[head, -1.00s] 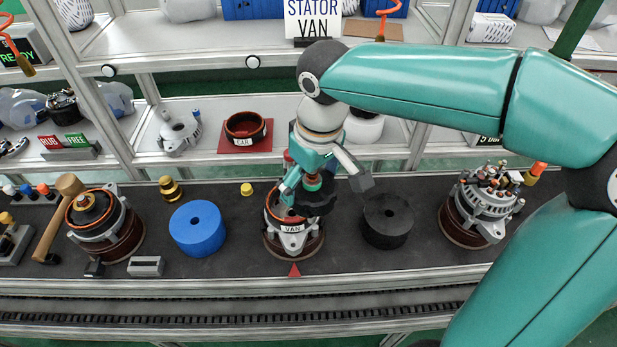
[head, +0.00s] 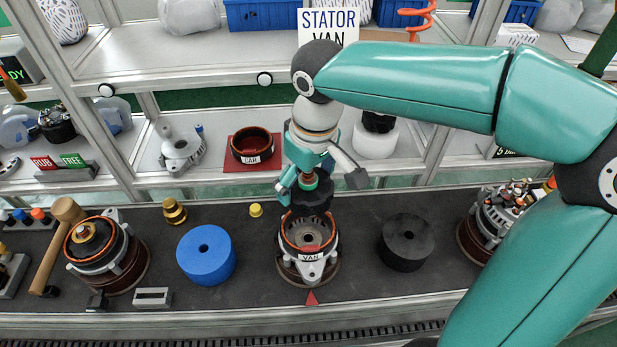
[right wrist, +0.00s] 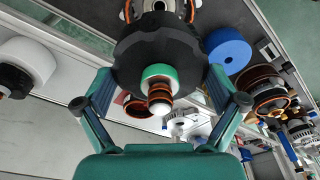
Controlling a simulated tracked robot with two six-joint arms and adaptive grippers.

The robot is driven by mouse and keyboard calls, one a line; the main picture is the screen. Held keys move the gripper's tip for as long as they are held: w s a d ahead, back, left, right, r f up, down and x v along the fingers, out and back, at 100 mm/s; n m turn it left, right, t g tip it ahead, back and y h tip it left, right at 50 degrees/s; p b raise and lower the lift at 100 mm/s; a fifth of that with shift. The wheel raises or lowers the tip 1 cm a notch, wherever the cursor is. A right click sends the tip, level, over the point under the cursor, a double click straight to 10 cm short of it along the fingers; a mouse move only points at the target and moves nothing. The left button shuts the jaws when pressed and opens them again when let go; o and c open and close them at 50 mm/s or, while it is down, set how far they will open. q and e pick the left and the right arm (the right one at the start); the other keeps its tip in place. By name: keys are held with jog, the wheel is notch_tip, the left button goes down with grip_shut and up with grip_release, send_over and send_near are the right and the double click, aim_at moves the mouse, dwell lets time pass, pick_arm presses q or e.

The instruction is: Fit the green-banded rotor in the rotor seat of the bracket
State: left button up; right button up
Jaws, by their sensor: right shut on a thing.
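The green-banded rotor (head: 317,196) is a dark cylinder with a green band near the top of its shaft. My right gripper (head: 318,180) is shut on it and holds it upright above the rear rim of the bracket. The bracket (head: 311,270), marked VAN, stands on the bench with its round opening facing up; part of the opening shows, and the rotor hides its rear edge. In the right wrist view the rotor (right wrist: 135,62) sits between the two fingers, its green band and copper-ringed shaft end towards the camera. My left gripper is not in view.
A blue cylinder (head: 206,256) stands left of the bracket and a black cylinder (head: 405,243) right of it. Further left are an assembled unit (head: 100,255) and a mallet (head: 58,240). A small yellow part (head: 255,210) lies behind. A shelf upright and edge run behind the bench.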

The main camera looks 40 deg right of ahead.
jog(key=b, duration=0.4)
send_over(307, 220)
jog(key=w, duration=0.1)
jog(key=shift+d+f, duration=0.15)
jog(key=shift+f, duration=1.1)
jog(key=shift+d+f, duration=0.15)
jog(key=shift+f, duration=1.1)
jog(key=shift+f+b, duration=0.2)
jog(key=shift+b, duration=0.15)
jog(key=shift+f+b, duration=2.9)
jog(key=shift+f, duration=0.75)
jog(key=o, duration=1.4)
jog(key=shift+s+a, duration=0.1)
jog(key=shift+s, duration=0.05)
